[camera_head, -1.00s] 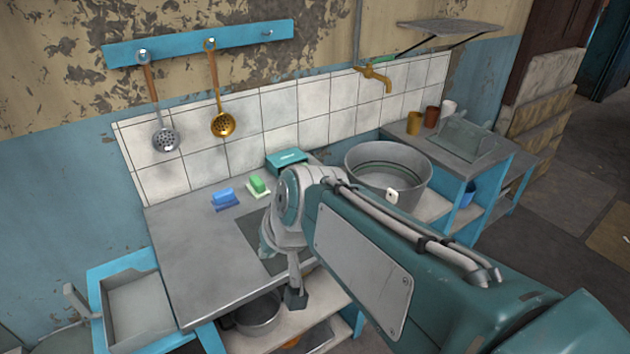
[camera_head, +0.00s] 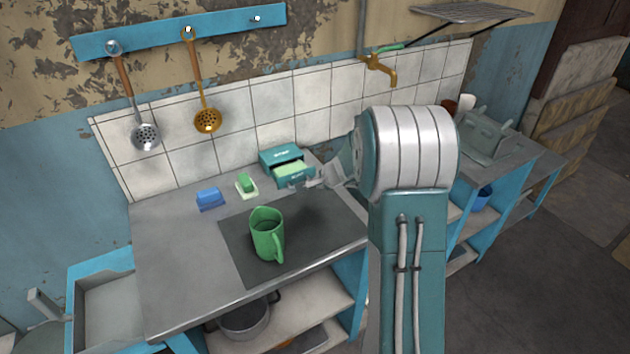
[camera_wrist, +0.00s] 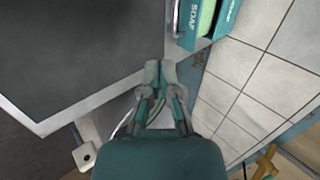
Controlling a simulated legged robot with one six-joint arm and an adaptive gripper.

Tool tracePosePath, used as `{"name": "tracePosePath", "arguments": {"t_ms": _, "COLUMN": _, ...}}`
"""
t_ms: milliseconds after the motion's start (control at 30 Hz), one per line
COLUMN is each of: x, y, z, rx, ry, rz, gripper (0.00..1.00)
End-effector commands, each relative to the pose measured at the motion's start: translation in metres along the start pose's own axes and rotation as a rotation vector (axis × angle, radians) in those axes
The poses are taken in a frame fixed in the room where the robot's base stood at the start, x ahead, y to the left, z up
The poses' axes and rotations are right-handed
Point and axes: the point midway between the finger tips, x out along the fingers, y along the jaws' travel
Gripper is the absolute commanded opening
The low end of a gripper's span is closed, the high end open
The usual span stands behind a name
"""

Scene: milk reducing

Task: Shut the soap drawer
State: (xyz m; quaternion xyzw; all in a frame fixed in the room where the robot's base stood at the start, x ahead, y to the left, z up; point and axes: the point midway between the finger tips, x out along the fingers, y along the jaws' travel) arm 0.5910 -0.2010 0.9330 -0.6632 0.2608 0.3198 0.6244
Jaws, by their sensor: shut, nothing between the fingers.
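The soap drawer (camera_head: 296,180) stands pulled out of its small teal box (camera_head: 282,154) at the back of the grey counter, by the tiled wall. Green soap (camera_head: 292,169) shows inside it. In the wrist view the drawer front (camera_wrist: 192,22), marked SOAP, has a metal handle (camera_wrist: 175,20) on its outer face. My gripper (camera_head: 312,183) is shut and empty, close to the right of the drawer front. In the wrist view my gripper (camera_wrist: 159,70) is below the handle in the picture, seemingly apart from it.
A green soap bar on a dish (camera_head: 246,184) and a blue brush-like item (camera_head: 209,199) lie to the left. A tap (camera_head: 380,68) is on the wall.

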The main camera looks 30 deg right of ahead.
Motion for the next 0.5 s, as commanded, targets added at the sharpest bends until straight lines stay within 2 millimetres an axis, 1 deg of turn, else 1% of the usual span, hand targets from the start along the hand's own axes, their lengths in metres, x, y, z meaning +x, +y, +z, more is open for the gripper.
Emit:
{"name": "tracePosePath", "arguments": {"t_ms": 33, "x": 0.008, "y": 0.005, "z": -0.007, "rx": 0.029, "ry": 0.012, "rz": 0.004, "gripper": 0.0}}
{"name": "tracePosePath", "arguments": {"t_ms": 100, "x": 0.013, "y": 0.009, "z": -0.011, "rx": 0.054, "ry": 0.024, "rz": 0.006, "gripper": 0.0}}
{"name": "tracePosePath", "arguments": {"t_ms": 267, "x": 0.024, "y": 0.009, "z": -0.011, "rx": 0.064, "ry": 0.03, "rz": 0.007, "gripper": 0.0}}
{"name": "tracePosePath", "arguments": {"t_ms": 367, "x": 0.038, "y": 0.011, "z": -0.013, "rx": 0.063, "ry": 0.027, "rz": 0.009, "gripper": 0.0}}
{"name": "tracePosePath", "arguments": {"t_ms": 500, "x": 0.063, "y": 0.012, "z": -0.017, "rx": 0.066, "ry": 0.024, "rz": 0.009, "gripper": 0.0}}
